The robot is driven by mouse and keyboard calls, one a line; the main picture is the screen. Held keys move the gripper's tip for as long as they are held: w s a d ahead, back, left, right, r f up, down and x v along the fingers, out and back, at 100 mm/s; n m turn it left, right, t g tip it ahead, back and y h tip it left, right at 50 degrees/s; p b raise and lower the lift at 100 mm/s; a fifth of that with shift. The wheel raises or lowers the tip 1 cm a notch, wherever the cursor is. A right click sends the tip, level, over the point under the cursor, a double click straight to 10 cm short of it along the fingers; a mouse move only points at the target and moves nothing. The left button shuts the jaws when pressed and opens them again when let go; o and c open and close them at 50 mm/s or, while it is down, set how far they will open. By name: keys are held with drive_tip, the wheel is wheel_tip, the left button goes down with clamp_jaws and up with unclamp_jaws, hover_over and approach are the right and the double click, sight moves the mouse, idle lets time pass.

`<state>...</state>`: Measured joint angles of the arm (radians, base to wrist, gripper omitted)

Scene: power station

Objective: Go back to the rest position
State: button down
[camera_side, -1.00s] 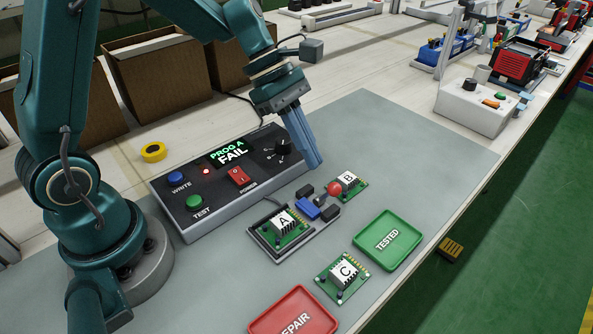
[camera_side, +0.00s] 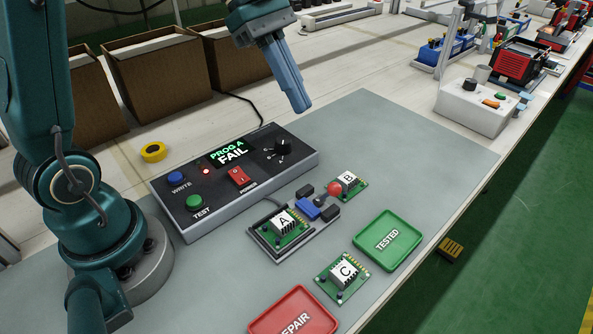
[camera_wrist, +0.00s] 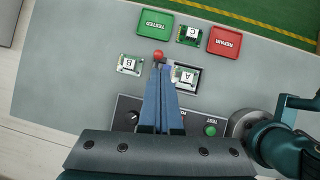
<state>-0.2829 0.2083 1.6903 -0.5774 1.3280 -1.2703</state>
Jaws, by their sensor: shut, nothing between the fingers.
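My gripper (camera_side: 302,106) is shut and empty, raised above the bench behind the programmer box. Its blue fingers (camera_wrist: 163,72) also show in the wrist view. The programmer box (camera_side: 310,160) has a display (camera_side: 232,152) reading "PROG A FAIL", a lit red lamp, a blue WRITE button (camera_side: 176,178), a green TEST button (camera_side: 194,201), a red POWER switch (camera_side: 239,176) and a black knob (camera_side: 283,146). Board A (camera_side: 284,223) sits in the fixture (camera_side: 263,246) before the box. Board B (camera_side: 348,184) and board C (camera_side: 343,273) lie on the grey mat.
The green TESTED tray (camera_side: 388,238) and red REPAIR tray (camera_side: 294,317) lie on the mat (camera_side: 440,160). A red ball-topped lever (camera_side: 334,188) stands on the fixture. Cardboard boxes (camera_side: 160,80) and yellow tape (camera_side: 153,152) are at the back.

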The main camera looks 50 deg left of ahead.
drive_tip(key=s+d+r+m+t+y, duration=0.2)
drive_tip(key=s+m, duration=0.4)
drive_tip(key=s, duration=0.2)
drive_tip(key=s+a+f+m+t+y, duration=0.2)
drive_tip(key=s+a+f+m+y, duration=0.2)
drive_tip(key=m, duration=0.9)
drive_tip(key=shift+s+a+f+m, duration=0.45)
drive_tip(key=shift+s+f, duration=0.2)
drive_tip(key=shift+f, duration=0.1)
